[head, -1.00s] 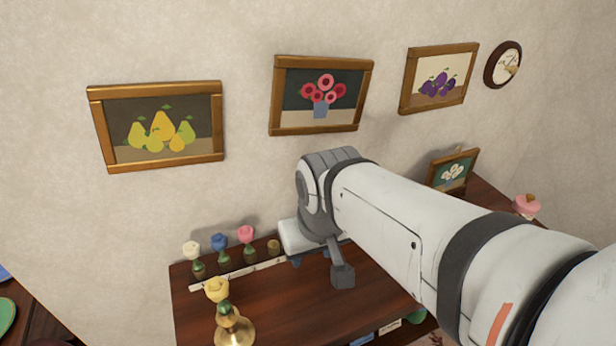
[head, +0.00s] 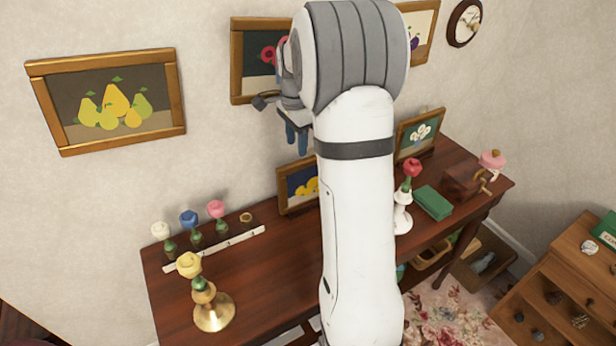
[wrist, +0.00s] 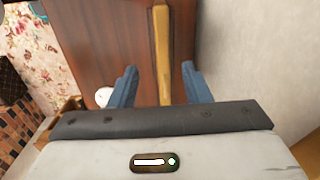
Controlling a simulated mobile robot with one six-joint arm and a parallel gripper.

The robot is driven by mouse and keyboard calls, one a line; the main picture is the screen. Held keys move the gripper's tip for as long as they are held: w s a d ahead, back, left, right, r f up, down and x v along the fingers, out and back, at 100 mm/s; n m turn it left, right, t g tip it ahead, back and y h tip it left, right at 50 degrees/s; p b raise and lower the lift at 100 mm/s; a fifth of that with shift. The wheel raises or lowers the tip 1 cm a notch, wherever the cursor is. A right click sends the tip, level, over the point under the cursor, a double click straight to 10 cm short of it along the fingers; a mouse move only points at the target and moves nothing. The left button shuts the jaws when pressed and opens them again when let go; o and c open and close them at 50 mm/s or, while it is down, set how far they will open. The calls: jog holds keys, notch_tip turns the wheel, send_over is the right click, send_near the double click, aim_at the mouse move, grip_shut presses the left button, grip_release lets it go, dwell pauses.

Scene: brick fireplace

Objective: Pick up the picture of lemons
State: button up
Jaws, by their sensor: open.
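The picture of lemons (head: 284,192) leans upright on the dark wooden table, near the wall. It has a wooden frame and yellow fruit on dark blue, and my arm hides its right part in the head view. My gripper (head: 297,139) points down just above its top edge, with blue fingers open and empty. In the wrist view, the top edge of the lemon picture's frame (wrist: 161,40) runs between the two spread fingers of my gripper (wrist: 159,68), apart from both.
On the table (head: 255,290) stand a flower rack (head: 215,248), a brass candlestick (head: 213,312), a white vase (head: 402,215), a green book (head: 434,203) and a white-flower picture (head: 417,135). The pear picture (head: 110,100) hangs on the wall.

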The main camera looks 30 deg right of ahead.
aim_at(297, 162)
jog(key=shift+w+d+f, duration=0.2)
jog(key=shift+f, duration=0.25)
notch_tip(297, 162, down, 7)
jog(key=shift+f+p, duration=0.1)
jog(key=shift+p, duration=0.65)
grip_shut()
